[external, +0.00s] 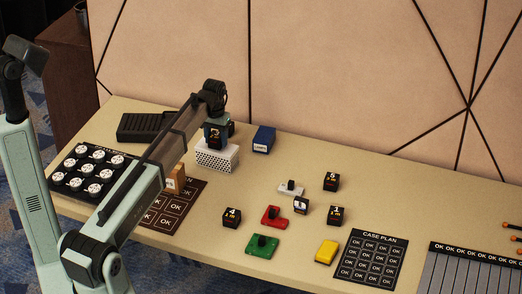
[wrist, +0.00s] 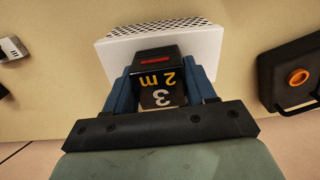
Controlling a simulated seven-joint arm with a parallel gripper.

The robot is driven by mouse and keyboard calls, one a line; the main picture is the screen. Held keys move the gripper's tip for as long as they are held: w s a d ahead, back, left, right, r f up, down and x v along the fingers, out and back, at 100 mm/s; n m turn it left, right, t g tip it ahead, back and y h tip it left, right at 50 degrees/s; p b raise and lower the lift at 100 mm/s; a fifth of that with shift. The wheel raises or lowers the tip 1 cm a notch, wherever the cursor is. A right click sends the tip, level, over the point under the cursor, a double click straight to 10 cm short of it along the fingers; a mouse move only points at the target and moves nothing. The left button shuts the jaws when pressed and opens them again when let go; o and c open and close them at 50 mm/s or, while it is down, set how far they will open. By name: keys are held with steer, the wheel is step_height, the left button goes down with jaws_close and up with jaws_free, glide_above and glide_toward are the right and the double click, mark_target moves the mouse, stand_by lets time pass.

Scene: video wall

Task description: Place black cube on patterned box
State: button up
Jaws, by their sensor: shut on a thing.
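A black cube (wrist: 157,80) marked "3" and "2 m" sits between the blue fingers of my gripper (wrist: 160,92) in the wrist view. The fingers are shut on its two sides. The white box with a black dotted pattern (wrist: 205,45) lies just beyond the cube there and is partly hidden by it. In the external view my gripper (external: 217,137) is directly over the patterned box (external: 215,158), with the cube low at its top. Whether the cube touches the box cannot be told.
A blue box (external: 263,139) stands to the right of the patterned box, and a black ribbed tray (external: 146,128) to the left. Several numbered black cubes, a red piece (external: 273,217), a green piece (external: 262,245) and a yellow block (external: 326,251) stand farther right. A dark board (external: 370,258) lies near the front.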

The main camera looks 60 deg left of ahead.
mark_target(218, 135)
steer(key=shift+f, duration=0.15)
steer(key=o, duration=1.1)
steer(key=shift+c, duration=0.2)
steer(key=shift+r, duration=0.2)
step_height(218, 135, up, 12)
